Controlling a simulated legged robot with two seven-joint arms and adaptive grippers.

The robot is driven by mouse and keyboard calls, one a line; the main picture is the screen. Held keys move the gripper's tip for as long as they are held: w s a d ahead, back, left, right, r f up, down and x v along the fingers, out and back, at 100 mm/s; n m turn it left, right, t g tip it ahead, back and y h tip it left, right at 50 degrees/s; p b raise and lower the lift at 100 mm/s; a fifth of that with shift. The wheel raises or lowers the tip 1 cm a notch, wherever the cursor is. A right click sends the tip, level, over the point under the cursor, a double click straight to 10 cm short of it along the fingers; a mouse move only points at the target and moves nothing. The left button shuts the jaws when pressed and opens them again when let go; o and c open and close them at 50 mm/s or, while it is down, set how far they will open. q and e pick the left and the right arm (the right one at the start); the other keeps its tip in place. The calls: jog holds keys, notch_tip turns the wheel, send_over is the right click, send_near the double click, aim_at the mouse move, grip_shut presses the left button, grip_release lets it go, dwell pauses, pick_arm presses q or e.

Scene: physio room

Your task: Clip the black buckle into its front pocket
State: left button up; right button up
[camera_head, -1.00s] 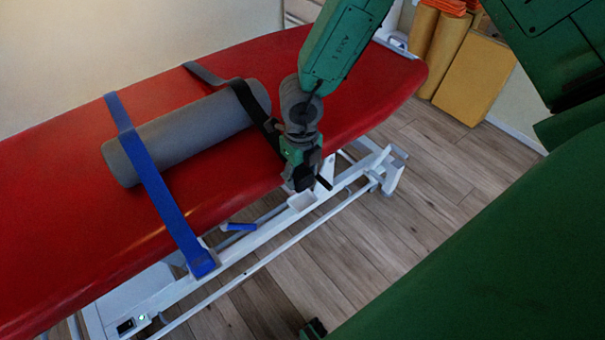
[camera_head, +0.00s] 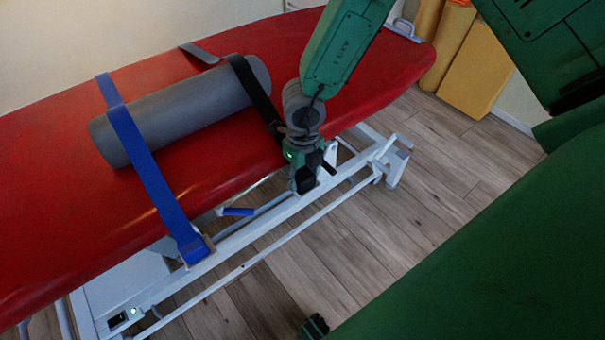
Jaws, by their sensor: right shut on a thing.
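The black strap (camera_head: 256,97) runs over the grey roll and down the near side of the red couch to my right gripper (camera_head: 304,180). The gripper is shut on the black buckle at the strap's end, mostly hidden by the fingers. It is at the couch's near side, in front of the white rail. The front pocket for this buckle is hidden behind the gripper, so I cannot tell whether the buckle is inside it.
The grey roll (camera_head: 190,108) lies on the red couch (camera_head: 60,210). A blue lever (camera_head: 238,212) sits under the couch near the white frame (camera_head: 262,232). Yellow rolls and blocks (camera_head: 475,75) stand at the back wall.

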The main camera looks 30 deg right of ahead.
jog(key=shift+d, duration=0.2)
jog(key=o, duration=1.3)
jog(key=shift+w+a+r, duration=0.1)
jog(key=shift+r, duration=0.35)
notch_tip(320, 180, up, 11)
jog(key=shift+f, duration=0.1)
